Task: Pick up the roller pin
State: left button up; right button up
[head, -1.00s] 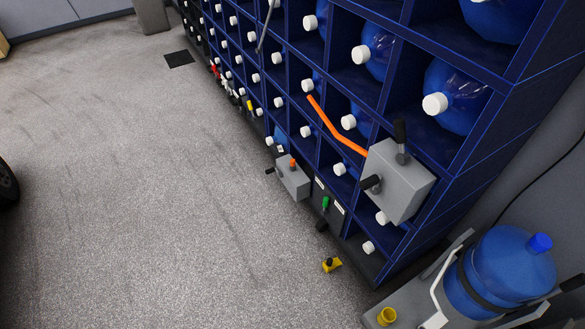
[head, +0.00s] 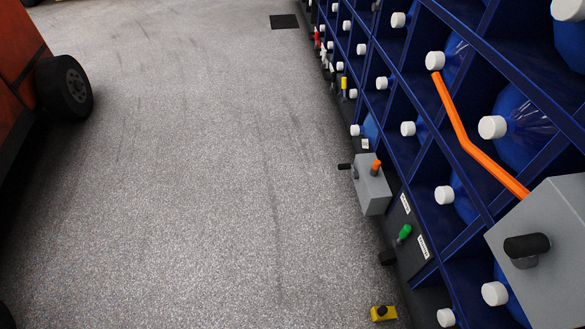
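I cannot make out a thing that is clearly the roller pin. A small yellow block (head: 383,313) with a dark top lies on the floor at the bottom, beside the rack's base. An orange bent bar (head: 462,136) slants across the front of the rack from a grey box (head: 550,250) with a black knob. Neither of my grippers shows in the head view.
A blue rack (head: 472,212) of white-capped blue bottles lines the right side. An orange vehicle with a black wheel (head: 66,87) stands at left. The grey floor between is clear.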

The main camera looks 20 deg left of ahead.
aim_at(377, 163)
jog(key=u, duration=0.35)
jog(key=i, duration=1.55)
